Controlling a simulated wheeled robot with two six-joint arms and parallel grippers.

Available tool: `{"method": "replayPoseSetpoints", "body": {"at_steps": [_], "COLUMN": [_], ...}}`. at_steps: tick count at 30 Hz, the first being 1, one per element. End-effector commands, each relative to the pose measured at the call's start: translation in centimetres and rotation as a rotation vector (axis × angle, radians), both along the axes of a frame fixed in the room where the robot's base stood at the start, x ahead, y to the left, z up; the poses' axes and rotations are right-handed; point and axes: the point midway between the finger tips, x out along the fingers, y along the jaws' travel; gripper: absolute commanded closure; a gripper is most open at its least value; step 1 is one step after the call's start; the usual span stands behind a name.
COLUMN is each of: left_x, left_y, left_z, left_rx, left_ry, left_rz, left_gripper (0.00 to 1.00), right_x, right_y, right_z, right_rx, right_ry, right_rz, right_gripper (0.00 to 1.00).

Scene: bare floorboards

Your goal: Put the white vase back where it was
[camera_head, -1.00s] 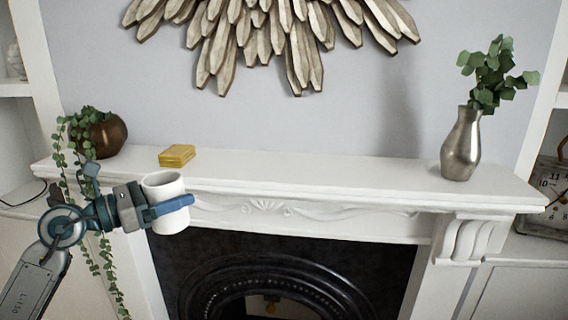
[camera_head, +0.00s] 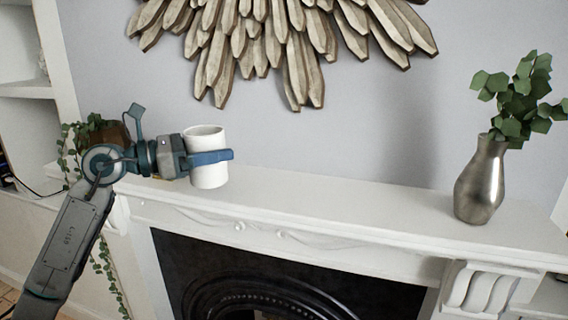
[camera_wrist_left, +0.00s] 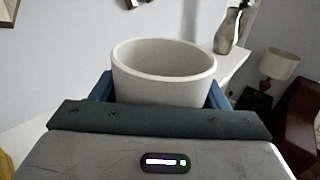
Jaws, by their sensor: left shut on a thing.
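The white vase (camera_head: 206,172) is a plain white cylinder with an open top. My left gripper (camera_head: 210,157) is shut around it and holds it upright. In the head view the vase appears in front of or over the left part of the white mantel shelf (camera_head: 330,200); whether its base touches the shelf I cannot tell. In the left wrist view the vase's open rim (camera_wrist_left: 163,58) faces the camera and the inside looks empty. The blue fingers (camera_wrist_left: 215,98) flank it. My right gripper is not in view.
A silver vase with green leaves (camera_head: 481,185) stands at the right of the shelf. A brown pot with a trailing plant (camera_head: 112,135) is at the left end, partly behind my arm. The shelf's middle is clear. A gold sunburst decoration (camera_head: 290,45) hangs above.

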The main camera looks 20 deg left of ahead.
Motion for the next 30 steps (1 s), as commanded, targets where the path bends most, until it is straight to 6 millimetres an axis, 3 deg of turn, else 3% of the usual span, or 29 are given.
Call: {"method": "replayPoseSetpoints", "body": {"at_steps": [1, 21, 30], "left_x": [0.4, 6.7, 7.7], "left_y": [-0.8, -9.7, -11.1], "left_z": [0.5, -0.6, -1.6], "left_rx": [-0.007, -0.005, -0.001], "left_ry": [-0.002, 0.0, 0.001], "left_rz": [-0.005, -0.002, 0.0], "left_gripper": [0.68, 0.68, 0.68], "right_x": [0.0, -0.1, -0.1], "right_y": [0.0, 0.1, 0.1], "right_z": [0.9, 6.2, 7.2], "right_rx": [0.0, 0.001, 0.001], "right_ry": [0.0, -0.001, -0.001], "right_rz": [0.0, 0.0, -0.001], "right_gripper": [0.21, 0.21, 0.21]}}
